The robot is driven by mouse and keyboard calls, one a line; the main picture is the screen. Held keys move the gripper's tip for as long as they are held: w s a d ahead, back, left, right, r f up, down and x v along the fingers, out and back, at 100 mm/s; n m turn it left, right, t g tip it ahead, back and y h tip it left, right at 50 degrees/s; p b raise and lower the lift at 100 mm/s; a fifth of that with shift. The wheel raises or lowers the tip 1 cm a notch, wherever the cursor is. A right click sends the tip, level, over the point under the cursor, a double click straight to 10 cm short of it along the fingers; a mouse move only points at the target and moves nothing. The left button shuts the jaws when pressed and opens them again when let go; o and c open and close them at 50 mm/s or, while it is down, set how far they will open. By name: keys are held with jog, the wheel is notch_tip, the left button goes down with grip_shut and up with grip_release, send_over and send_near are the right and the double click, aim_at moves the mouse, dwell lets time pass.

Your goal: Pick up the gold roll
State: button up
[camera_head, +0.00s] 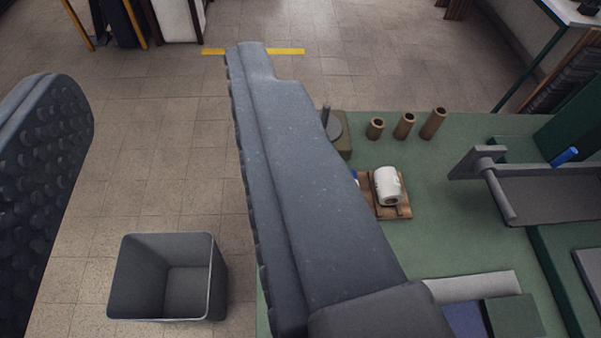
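My gripper (152,75) is open, with its two dark grey, ridged fingers spread wide and only floor and a bin between them. No roll of clear gold colour shows. Three brown, hollow-ended cylinders stand in a row on the green table: a short one (375,129), a middle one (404,126) and a taller one (433,123). I cannot tell whether any of them is gold. A white roll (388,184) lies on a wooden board (391,212), right of my right finger. That finger hides part of the board and a bit of something blue.
The green table (450,240) fills the right side. It bears a round grey piece with a peg (330,128) and a grey tray-like frame (545,195) with a blue handle (564,156). An empty grey bin (140,275) stands on the tiled floor, lower left.

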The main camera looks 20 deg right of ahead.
jog(key=shift+w+a, duration=0.1)
jog(key=shift+w, duration=0.1)
